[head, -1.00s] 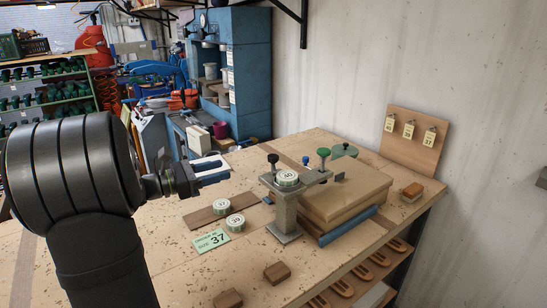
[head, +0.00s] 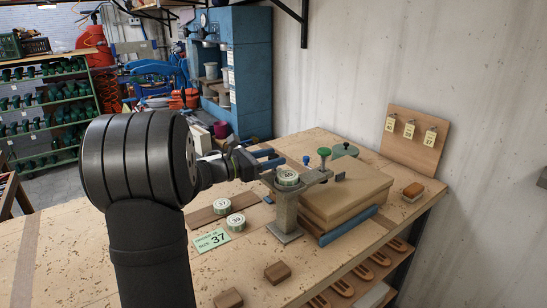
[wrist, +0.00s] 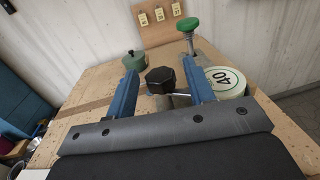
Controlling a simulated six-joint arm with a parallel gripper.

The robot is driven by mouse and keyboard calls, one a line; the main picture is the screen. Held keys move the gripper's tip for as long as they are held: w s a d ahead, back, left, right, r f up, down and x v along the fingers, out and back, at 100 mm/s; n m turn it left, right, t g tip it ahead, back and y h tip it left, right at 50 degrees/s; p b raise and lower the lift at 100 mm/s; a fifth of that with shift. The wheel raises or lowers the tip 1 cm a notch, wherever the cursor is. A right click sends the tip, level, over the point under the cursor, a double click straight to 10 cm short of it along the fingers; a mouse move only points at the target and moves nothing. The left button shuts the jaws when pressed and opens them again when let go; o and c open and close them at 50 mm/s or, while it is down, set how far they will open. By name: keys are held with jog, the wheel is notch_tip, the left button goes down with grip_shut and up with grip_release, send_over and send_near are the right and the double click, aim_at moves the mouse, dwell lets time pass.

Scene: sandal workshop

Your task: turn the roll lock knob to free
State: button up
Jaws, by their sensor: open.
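A black faceted knob (wrist: 160,80), which looks like the roll lock knob, shows in the wrist view beside a round roll marked 40 (wrist: 225,80). My gripper (wrist: 160,63) is open, with one blue finger on each side of the knob and visible gaps between. In the head view my gripper (head: 276,158) reaches over the left end of the grey stand (head: 285,212), and its fingers hide the black knob there. The roll (head: 288,178) sits on the stand. I cannot tell the knob's setting.
Rolls marked 37 (head: 222,206) and 39 (head: 236,221) and a size card (head: 211,241) lie in front-left. Hanging tags (head: 409,131) are at the back.

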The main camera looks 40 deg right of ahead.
jog(key=shift+d, duration=0.5)
jog(key=c, duration=0.9)
jog(key=shift+c, duration=0.2)
